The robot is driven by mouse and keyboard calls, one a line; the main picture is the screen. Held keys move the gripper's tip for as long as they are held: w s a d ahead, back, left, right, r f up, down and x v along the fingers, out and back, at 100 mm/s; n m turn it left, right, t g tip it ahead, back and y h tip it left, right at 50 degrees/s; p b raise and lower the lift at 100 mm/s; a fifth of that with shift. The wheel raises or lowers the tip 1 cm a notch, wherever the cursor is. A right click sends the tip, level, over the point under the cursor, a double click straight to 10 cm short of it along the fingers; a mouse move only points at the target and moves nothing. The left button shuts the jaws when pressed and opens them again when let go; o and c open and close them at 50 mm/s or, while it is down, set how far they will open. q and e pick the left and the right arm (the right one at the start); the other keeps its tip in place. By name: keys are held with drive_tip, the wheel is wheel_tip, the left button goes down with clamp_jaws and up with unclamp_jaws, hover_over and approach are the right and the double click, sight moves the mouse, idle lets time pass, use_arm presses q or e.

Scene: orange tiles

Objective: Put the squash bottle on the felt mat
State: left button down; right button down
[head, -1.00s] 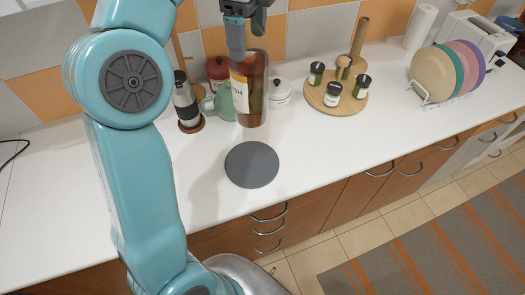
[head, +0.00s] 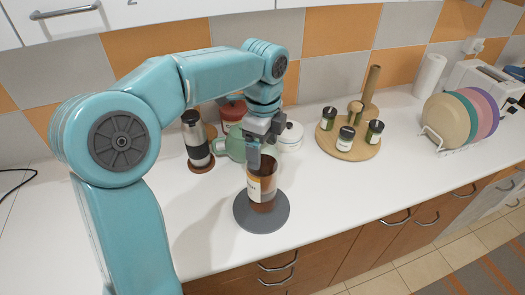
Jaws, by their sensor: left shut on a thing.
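The squash bottle (head: 264,188) is brown with a pale label and stands upright over the felt mat. Its base appears to be at the mat's surface, but I cannot tell whether it is touching. The felt mat (head: 246,221) is a dark grey disc on the white counter, partly hidden by the bottle. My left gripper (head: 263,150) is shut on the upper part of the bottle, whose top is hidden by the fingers. My right gripper is not in view.
Behind the bottle stand a green jug (head: 230,146), a red canister (head: 232,112), a white pot (head: 290,138) and a dark-topped flask (head: 196,142). A round wooden board (head: 332,145) with several jars is to the right. The counter's front is clear.

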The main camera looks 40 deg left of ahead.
use_arm(q)
drive_tip(key=shift+w+f, duration=0.1)
drive_tip(key=shift+f, duration=0.5)
drive_tip(key=shift+a+f, duration=0.2)
drive_tip(key=shift+f, duration=0.05)
drive_tip(key=shift+d, duration=0.15)
drive_tip(key=shift+c, duration=0.4)
unclamp_jaws()
drive_tip(key=shift+f, duration=0.15)
drive_tip(key=shift+o, duration=0.4)
drive_tip(key=shift+s, duration=0.2)
wheel_tip(320, 180, up, 12)
drive_tip(key=shift+w+f+p, duration=0.1)
drive_tip(key=shift+p, duration=0.45)
drive_tip(key=shift+r, duration=0.3)
drive_tip(key=shift+s, duration=0.25)
